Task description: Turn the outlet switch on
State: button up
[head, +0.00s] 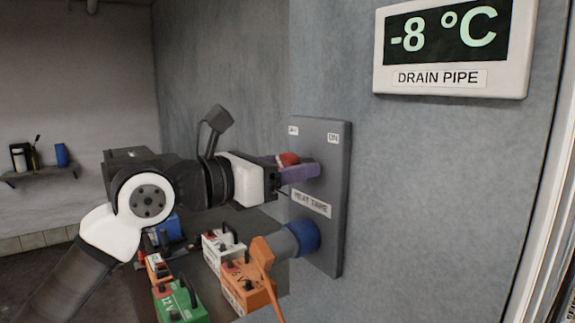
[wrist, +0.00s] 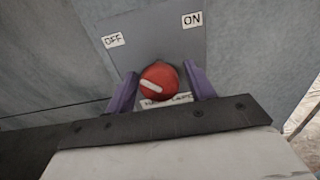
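The outlet switch is a red round knob with a white bar mark (wrist: 160,82) on a grey wall panel (head: 333,160). The panel has an OFF label (wrist: 113,40) at upper left and an ON label (wrist: 192,20) at upper right. The white bar slants from upper left to lower right, nearer the OFF side. My gripper (wrist: 161,70) has its two purple fingers spread, one on each side of the knob, with narrow gaps seeming to show. Whether either finger touches it is unclear. In the head view the knob (head: 288,159) is partly hidden behind a finger.
Several battery boxes, including a green one (head: 180,302), stand below my arm. A temperature display (head: 452,45) reads -8 °C at upper right.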

jog(key=c, duration=0.8)
jog(key=shift+f+b, duration=0.1)
jog(key=shift+b, duration=0.3)
jog(key=shift+f+m+b, duration=0.15)
jog(key=shift+m+b, duration=0.95)
jog(key=shift+b, duration=0.05)
jog(key=m+b, duration=0.6)
jog(key=m, duration=0.3)
jog(key=shift+m, duration=0.4)
jog(key=m, duration=0.3)
jog(key=m+b, duration=0.1)
jog(key=m, duration=0.1)
jog(key=shift+r+m, duration=0.2)
jog(key=shift+m, duration=0.2)
